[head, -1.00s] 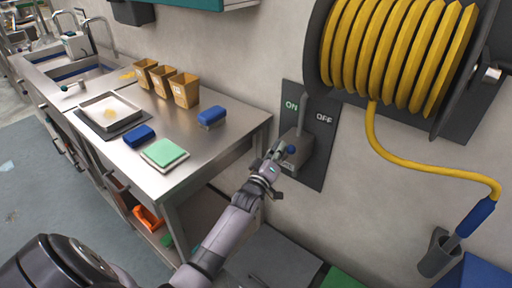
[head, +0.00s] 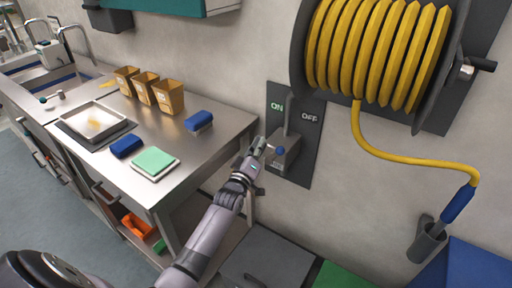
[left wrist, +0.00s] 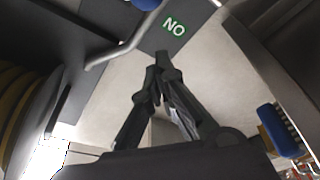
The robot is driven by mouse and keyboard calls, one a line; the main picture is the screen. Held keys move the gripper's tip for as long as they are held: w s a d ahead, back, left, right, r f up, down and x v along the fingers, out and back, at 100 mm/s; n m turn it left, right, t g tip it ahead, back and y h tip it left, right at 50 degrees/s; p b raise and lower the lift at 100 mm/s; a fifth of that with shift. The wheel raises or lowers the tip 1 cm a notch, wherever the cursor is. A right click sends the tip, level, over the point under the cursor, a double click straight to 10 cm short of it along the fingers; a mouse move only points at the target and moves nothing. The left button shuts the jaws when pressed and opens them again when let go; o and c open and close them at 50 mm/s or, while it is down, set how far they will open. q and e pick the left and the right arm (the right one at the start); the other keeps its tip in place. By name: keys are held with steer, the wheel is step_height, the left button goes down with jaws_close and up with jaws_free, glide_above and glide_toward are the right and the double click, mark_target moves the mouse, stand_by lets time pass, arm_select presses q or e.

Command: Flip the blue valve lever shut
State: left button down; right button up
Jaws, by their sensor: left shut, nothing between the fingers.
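The plate is marked ON at left and OFF at right. My right gripper is not in view.
A yellow hose reel (head: 375,55) hangs above right, its hose (head: 400,158) running to a blue nozzle in a holder. A grey pipe (head: 287,118) rises from the valve box. The steel bench (head: 205,150) stands left, and a grey bin (head: 270,258) is below.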

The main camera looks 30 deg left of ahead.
arm_select(q)
steer(key=s+d+f+b, duration=0.1)
steer(key=s, duration=0.9)
steer(key=shift+f, duration=0.2)
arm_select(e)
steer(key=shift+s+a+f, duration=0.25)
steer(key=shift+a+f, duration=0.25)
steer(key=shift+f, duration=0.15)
